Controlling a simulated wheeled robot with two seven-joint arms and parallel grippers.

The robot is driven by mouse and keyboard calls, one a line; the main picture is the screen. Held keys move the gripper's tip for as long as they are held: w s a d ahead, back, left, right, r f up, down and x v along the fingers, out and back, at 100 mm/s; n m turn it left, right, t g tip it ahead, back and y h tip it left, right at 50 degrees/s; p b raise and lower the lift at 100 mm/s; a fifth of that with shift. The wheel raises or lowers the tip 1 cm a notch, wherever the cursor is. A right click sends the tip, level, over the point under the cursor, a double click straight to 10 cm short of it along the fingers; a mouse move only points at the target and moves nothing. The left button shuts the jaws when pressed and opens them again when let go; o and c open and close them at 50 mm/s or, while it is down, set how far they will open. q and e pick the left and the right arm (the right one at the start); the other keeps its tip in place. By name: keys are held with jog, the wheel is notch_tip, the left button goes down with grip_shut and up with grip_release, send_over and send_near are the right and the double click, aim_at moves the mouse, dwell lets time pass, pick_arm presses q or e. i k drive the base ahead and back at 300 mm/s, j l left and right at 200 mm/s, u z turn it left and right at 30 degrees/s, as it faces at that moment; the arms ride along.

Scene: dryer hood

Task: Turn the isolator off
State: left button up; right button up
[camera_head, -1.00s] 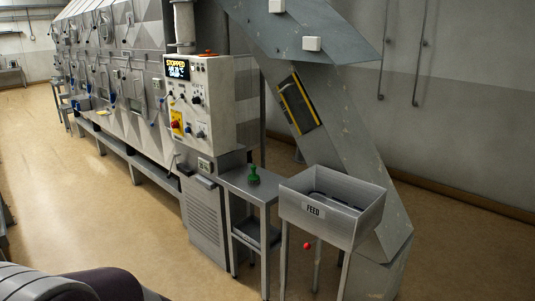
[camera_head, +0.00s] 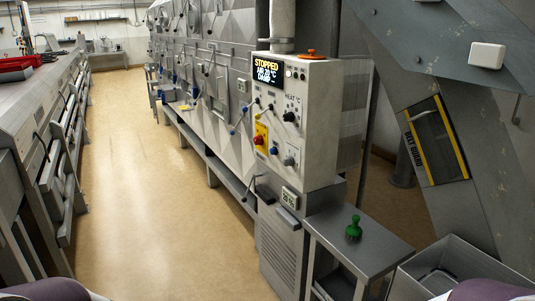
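The isolator is a red knob on a yellow plate (camera_head: 260,137) on the front of the white control panel (camera_head: 318,110). It is too small for me to tell which way the knob points. The display (camera_head: 267,71) above it reads STOPPED, with an air temperature and DAMP under it. Neither of my grippers is in view; only parts of my arms show at the bottom left and bottom right edges.
A grey side table (camera_head: 373,245) with a green brush-like object (camera_head: 354,228) stands right of the panel's base. A metal feed bin (camera_head: 455,255) and sloping chute (camera_head: 415,75) are further right. The aisle floor (camera_head: 165,200) on the left is clear, bordered by a long grey machine (camera_head: 45,115).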

aim_at(259, 140)
jog(key=i+j, duration=0.45)
jog(key=i, duration=0.3)
jog(key=i+j+z, duration=0.15)
jog(key=i+j, duration=0.25)
jog(key=i, duration=0.35)
jog(key=i+j, duration=0.5)
jog(key=i, duration=0.2)
jog(key=i+j+z, duration=0.15)
jog(key=i+j, duration=0.4)
jog(key=i, duration=0.2)
